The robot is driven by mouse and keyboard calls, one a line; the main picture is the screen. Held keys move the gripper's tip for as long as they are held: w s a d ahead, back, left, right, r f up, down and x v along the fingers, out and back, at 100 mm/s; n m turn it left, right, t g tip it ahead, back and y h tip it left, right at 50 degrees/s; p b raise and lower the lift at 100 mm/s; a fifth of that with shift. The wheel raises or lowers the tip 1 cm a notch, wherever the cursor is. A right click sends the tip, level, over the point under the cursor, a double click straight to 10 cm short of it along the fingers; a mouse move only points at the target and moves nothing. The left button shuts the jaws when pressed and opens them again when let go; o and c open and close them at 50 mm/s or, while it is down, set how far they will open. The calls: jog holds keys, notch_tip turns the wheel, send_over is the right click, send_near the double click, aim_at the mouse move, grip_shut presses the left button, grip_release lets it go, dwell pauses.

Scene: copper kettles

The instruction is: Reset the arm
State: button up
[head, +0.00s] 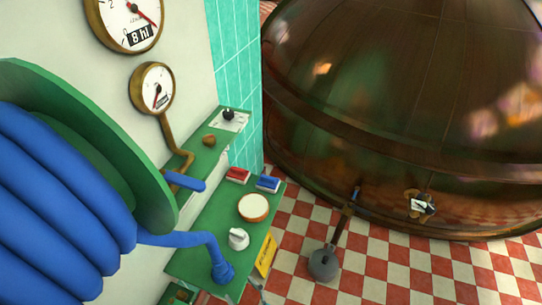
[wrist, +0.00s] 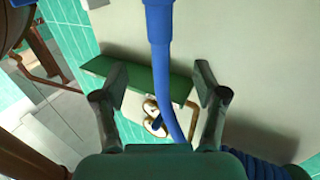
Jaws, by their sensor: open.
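My gripper (wrist: 160,72) shows in the wrist view with its two grey fingers spread wide apart, so it is open. No object is pinched between the fingers. A blue hose (wrist: 160,28) runs down from the top of that view and curves past the space between the fingers. I cannot tell how near it is to them. Beyond the fingers are a green panel (wrist: 150,82) and a pale wall (wrist: 245,60). I cannot make out my gripper in the head view.
A big blue hose reel (head: 50,200) fills the left of the head view. Beside it a green console (head: 205,235) carries switches and knobs, below wall gauges (head: 152,90). A large copper kettle (head: 400,90) stands at right. Checkered floor (head: 390,270) lies before it.

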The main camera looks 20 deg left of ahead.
jog(key=s+d+r+m+t+h, duration=0.2)
jog(key=s+d, duration=0.2)
jog(key=d, duration=0.4)
jog(key=s+d+r+m+t+h, duration=0.2)
jog(key=s+d+h, duration=0.1)
jog(key=d, duration=0.4)
jog(key=s+d+r+m+t+h, duration=0.2)
jog(key=s+d, duration=0.2)
jog(key=d, duration=0.4)
jog(key=s+d+r+m+g+h, duration=0.1)
jog(key=s+d+r+m+h, duration=0.4)
jog(key=s+d+r+h, duration=0.3)
jog(key=s+d+r, duration=0.3)
jog(key=s+r, duration=0.1)
jog(key=s, duration=0.1)
jog(key=shift+d, duration=0.35)
